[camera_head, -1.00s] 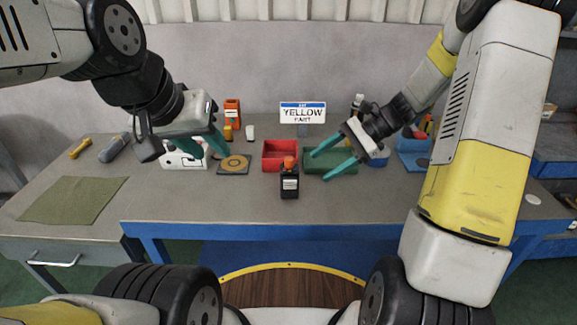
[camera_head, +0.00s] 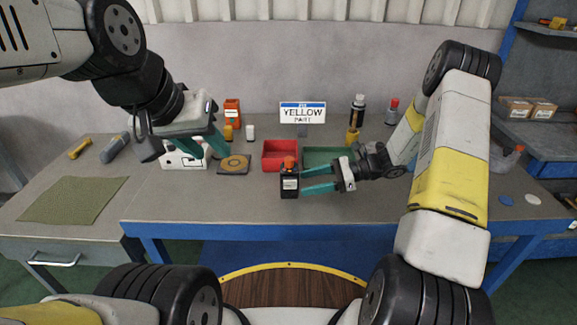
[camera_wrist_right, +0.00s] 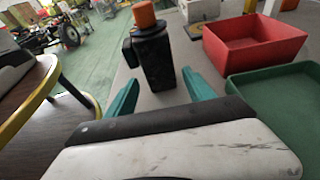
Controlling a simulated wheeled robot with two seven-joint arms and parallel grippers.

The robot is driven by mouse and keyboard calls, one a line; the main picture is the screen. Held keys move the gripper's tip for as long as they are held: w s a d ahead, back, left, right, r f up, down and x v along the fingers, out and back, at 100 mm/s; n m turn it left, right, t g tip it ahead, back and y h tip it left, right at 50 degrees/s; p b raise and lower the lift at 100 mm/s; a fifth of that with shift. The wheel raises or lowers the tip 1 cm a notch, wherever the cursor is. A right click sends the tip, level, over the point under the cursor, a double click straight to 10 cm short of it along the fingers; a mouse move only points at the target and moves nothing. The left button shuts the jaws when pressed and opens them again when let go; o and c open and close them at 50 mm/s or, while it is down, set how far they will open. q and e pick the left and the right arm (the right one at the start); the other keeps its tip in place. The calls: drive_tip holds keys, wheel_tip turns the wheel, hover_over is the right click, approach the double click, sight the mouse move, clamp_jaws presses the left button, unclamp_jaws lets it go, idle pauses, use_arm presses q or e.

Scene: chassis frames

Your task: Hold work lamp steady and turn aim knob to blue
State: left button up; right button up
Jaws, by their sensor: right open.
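A small black upright object with an orange knob-like top (camera_head: 289,182), perhaps the work lamp, stands near the table's front edge and has a pale label. It also shows in the right wrist view (camera_wrist_right: 155,60). My right gripper (camera_head: 303,181) is open, just right of the black object. In the wrist view, its teal fingers (camera_wrist_right: 160,80) lie either side of the object's lower body, with no clear contact. My left gripper (camera_head: 212,153) looks open above the table, by a white box (camera_head: 184,156) that it partly hides.
A red bin (camera_head: 280,150) and a green tray (camera_head: 322,155) sit behind the black object. A dark pad with an orange disc (camera_head: 234,164) lies left. The front middle of the table is clear.

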drive_tip(key=shift+x, duration=2.75)
drive_tip(key=shift+c, duration=0.2)
drive_tip(key=c, duration=0.8)
use_arm(q)
drive_tip(key=shift+o, duration=1.3)
drive_tip(key=m+g+y, duration=0.2)
drive_tip(key=m+g, duration=0.4)
drive_tip(key=m, duration=1.1)
hover_over(289, 158)
wheel_tip(289, 158, down, 6)
wheel_tip(289, 158, down, 12)
drive_tip(key=shift+r, duration=0.15)
